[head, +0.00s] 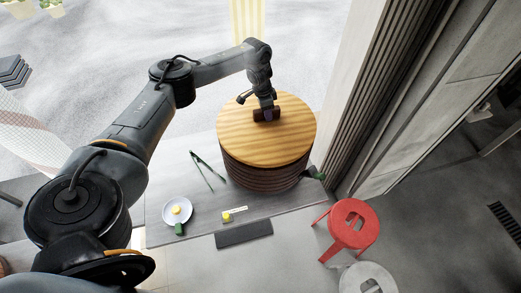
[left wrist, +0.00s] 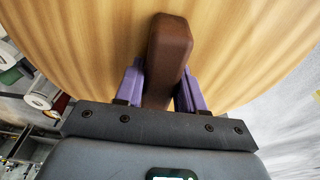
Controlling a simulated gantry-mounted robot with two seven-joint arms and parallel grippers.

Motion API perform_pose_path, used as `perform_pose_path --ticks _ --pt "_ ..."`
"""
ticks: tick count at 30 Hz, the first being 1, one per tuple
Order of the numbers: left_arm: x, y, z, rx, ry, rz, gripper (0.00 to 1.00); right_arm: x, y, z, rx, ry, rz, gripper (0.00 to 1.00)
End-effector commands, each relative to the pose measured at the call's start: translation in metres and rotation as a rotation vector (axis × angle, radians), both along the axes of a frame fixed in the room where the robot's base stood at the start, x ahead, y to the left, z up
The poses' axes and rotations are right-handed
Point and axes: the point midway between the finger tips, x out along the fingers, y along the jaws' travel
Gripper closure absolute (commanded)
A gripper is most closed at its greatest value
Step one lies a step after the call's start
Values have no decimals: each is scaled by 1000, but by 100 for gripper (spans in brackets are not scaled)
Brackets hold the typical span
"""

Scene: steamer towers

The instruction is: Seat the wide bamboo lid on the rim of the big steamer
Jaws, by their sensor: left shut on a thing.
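The wide bamboo lid (head: 258,145) is a round, light striped wooden disc in the head view. It lies over the top of the big steamer (head: 262,175), a dark ribbed round tower on the table. Whether the lid touches the rim all round cannot be told. My left gripper (head: 267,115) is above the lid, shut on its dark brown handle. In the left wrist view, the purple fingers of my left gripper (left wrist: 160,90) press both sides of the brown handle block, and the lid (left wrist: 90,40) fills the background. My right gripper is not in view.
The grey table (head: 180,165) holds green tongs (head: 208,170), a white plate (head: 177,210) with a yellow item, a small yellow piece (head: 227,216) and a dark slab (head: 244,233). A red stool (head: 350,225) stands right of the table, near a wall.

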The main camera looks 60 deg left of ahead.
Motion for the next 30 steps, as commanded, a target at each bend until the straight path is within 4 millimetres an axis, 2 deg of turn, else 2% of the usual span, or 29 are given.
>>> perform_pose_path --ticks 30 --pt "1 0 -6 -1 -4 1 100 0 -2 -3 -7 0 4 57"
